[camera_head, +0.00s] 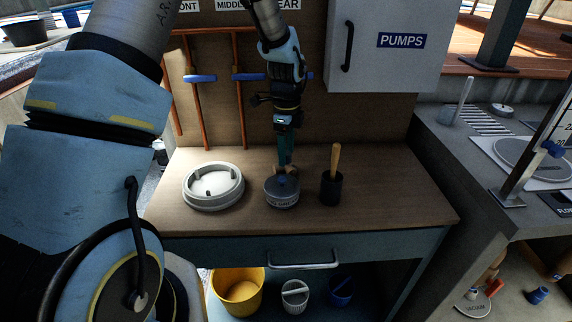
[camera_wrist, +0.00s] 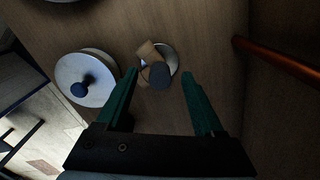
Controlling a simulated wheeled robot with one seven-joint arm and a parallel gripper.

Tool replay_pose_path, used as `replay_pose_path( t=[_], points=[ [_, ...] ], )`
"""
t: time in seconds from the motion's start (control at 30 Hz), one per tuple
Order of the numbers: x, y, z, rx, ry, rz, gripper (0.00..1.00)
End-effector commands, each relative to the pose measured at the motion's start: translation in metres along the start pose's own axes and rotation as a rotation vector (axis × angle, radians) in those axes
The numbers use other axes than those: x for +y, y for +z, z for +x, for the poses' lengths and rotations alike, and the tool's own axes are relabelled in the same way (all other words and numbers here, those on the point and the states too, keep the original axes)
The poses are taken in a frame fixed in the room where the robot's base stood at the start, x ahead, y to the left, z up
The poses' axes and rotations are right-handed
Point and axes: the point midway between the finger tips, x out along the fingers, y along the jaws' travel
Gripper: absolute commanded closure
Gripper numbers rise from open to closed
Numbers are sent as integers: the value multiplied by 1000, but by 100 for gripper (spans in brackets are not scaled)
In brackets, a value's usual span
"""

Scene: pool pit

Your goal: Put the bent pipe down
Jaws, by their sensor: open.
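The bent pipe (camera_wrist: 148,50) appears to be the small tan piece with a dark grey rounded end. In the wrist view it lies just beyond and between my fingertips, over a pale round rim. My gripper (camera_wrist: 160,74) is open, with green fingers apart on either side and a gap to the piece. In the head view my gripper (camera_head: 285,160) points down over the workbench (camera_head: 400,190), behind the grey lidded tin (camera_head: 281,194). Only a bit of tan (camera_head: 292,169) shows there; the tin hides the rest.
The tin's blue-knobbed lid (camera_wrist: 75,70) is left of my fingers in the wrist view. Copper pipes (camera_head: 240,110) run up the back board. The bench front is clear.

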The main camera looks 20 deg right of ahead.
Motion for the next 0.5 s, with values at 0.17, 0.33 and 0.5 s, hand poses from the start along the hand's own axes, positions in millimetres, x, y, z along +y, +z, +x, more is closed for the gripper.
replay_pose_path(
  t=[0.17, 0.33, 0.5],
  points=[
    [0, 0, 12, 0, 0, 1, 30],
    [0, 0, 13, 0, -1, 0, 30],
    [0, 0, 13, 0, -1, 0, 46]
  ],
)
